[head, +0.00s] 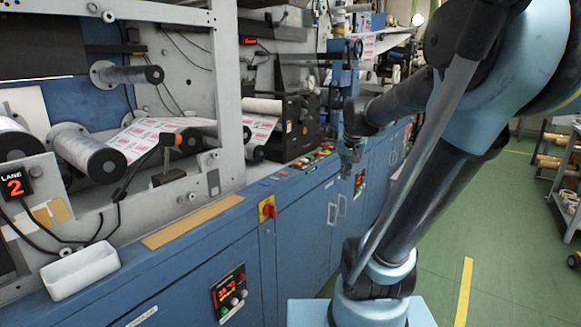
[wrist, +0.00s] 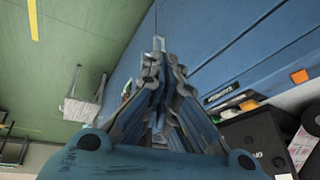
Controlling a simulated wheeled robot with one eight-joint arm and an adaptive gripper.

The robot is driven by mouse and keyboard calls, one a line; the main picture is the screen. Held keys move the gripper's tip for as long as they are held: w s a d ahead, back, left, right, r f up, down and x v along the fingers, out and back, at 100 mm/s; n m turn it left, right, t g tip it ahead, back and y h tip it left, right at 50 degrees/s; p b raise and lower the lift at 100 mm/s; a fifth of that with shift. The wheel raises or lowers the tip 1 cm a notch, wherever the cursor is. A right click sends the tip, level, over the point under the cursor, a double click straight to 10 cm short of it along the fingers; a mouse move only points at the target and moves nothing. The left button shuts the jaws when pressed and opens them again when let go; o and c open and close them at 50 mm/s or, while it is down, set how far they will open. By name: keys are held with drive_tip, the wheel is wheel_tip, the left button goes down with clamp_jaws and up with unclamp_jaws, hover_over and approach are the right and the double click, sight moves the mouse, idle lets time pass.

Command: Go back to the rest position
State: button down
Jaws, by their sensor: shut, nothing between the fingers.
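My gripper (head: 347,172) hangs at the end of my bent arm in the head view, pointing down beside the blue cabinet front of the rewinder. In the wrist view my gripper (wrist: 162,62) shows its fingers drawn together, with nothing held between them. The blue cabinet (wrist: 225,45) fills much of the wrist view behind the fingers. My gripper appears apart from the machine, though the exact gap is hard to tell.
The rewinder's blue cabinets (head: 300,225) run along the left, with rollers (head: 88,152) and a printed web (head: 160,130) above. A white tray (head: 80,270) sits on the ledge. Green floor (head: 500,225) is open at right, before a shelf rack (head: 565,165).

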drive_tip(key=s+f+n+g, duration=0.1)
drive_tip(key=s+f+n, duration=0.1)
drive_tip(key=s+f, duration=0.4)
drive_tip(key=s+f+n+g, duration=0.1)
drive_tip(key=s+f, duration=0.6)
drive_tip(key=s, duration=0.8)
drive_tip(key=shift+n+g, duration=0.4)
